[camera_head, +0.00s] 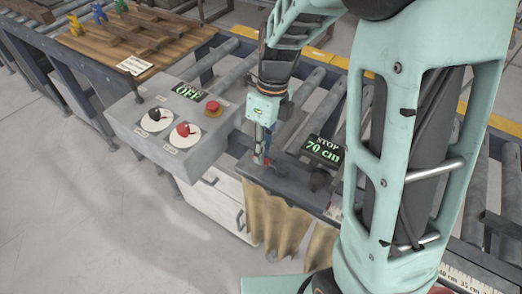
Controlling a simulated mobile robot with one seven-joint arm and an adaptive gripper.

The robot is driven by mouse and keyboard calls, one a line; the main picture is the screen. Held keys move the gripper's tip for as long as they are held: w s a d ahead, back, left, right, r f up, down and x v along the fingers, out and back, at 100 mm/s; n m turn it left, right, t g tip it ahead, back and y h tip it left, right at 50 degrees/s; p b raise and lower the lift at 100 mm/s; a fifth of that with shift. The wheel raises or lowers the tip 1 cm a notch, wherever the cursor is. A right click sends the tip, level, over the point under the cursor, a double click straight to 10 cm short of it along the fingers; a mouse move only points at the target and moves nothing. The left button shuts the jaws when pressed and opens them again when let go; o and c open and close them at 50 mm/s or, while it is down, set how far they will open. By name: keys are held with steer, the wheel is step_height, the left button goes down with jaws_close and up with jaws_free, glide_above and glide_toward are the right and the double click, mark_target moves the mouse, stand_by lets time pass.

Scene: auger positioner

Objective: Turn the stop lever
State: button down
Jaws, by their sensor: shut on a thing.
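My gripper (263,153) points down over the dark metal plate left of the STOP display. It is shut on a small part with a little red showing, which appears to be the stop lever (267,161); my fingers hide most of it. The lever's exact angle cannot be told. The STOP display (322,149) reads 70 cm in green.
A grey control box (175,124) to the left has a display (188,92) reading OFF, a red button (213,107), and black and red knobs. A dark round knob (320,180) sits below the STOP display. A roller conveyor (315,85) runs behind. A wooden board (140,45) holds figures.

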steer(key=shift+w, duration=0.1)
stand_by(0.4)
steer(key=c, duration=1.9)
jaws_free()
steer(key=shift+d, duration=0.1)
steer(key=shift+c, duration=0.2)
steer(key=shift+r, duration=0.1)
step_height(320, 180, up, 12)
steer(key=w+d, duration=0.1)
steer(key=shift+w+d, duration=0.2)
steer(key=shift+w, duration=0.2)
steer(key=shift+f, duration=0.2)
